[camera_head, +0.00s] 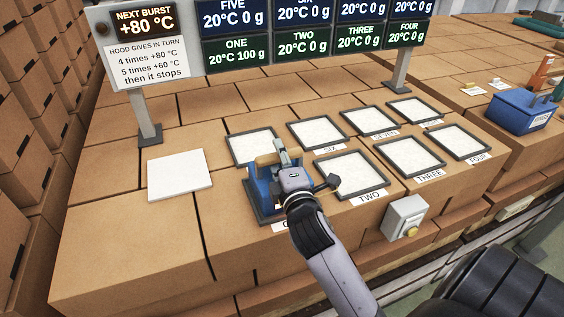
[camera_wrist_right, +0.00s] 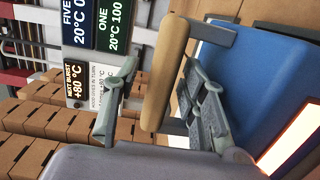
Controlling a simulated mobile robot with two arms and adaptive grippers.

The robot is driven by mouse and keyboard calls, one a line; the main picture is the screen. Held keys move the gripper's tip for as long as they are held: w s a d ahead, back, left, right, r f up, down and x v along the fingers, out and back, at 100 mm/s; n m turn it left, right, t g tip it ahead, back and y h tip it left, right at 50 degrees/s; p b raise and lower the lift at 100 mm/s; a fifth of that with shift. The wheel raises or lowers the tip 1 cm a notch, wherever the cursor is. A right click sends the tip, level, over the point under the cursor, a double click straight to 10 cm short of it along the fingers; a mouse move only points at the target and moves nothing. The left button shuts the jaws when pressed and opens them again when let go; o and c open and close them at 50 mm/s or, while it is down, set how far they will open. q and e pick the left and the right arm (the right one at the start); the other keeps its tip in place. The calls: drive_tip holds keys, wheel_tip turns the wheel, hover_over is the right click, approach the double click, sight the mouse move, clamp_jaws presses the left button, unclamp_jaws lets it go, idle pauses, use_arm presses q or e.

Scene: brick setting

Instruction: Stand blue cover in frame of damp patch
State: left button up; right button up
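The blue cover (camera_head: 262,190) with a wooden handle (camera_head: 278,157) stands upright at the front-left place, over the frame whose label is mostly hidden by my arm. The overhead board gives ONE 100 g and the other readable places 0 g. My right gripper (camera_head: 288,160) is at the handle. In the wrist view the blue cover (camera_wrist_right: 235,85) fills the right side, and the handle (camera_wrist_right: 166,70) lies between the fingers of my right gripper (camera_wrist_right: 160,108). A gap shows between the left finger and the handle, so the gripper looks open around it. My left gripper is out of view.
Several grey frames with white patches, such as TWO (camera_head: 350,176) and FIVE (camera_head: 252,147), fill the bench. A bare white slab (camera_head: 180,172) lies left. A button box (camera_head: 405,218) is at the front edge. A labelled blue box (camera_head: 522,110) stands right. The display board (camera_head: 270,30) spans the back.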

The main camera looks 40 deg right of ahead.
drive_tip(key=shift+s+a, duration=0.15)
drive_tip(key=shift+s, duration=0.2)
drive_tip(key=b+v, duration=0.2)
drive_tip(key=v, duration=0.3)
drive_tip(key=shift+f, duration=0.15)
drive_tip(key=p+v, duration=0.2)
drive_tip(key=v, duration=0.4)
drive_tip(key=shift+s+r, duration=0.15)
drive_tip(key=shift+r, duration=0.1)
drive_tip(key=shift+f, duration=0.1)
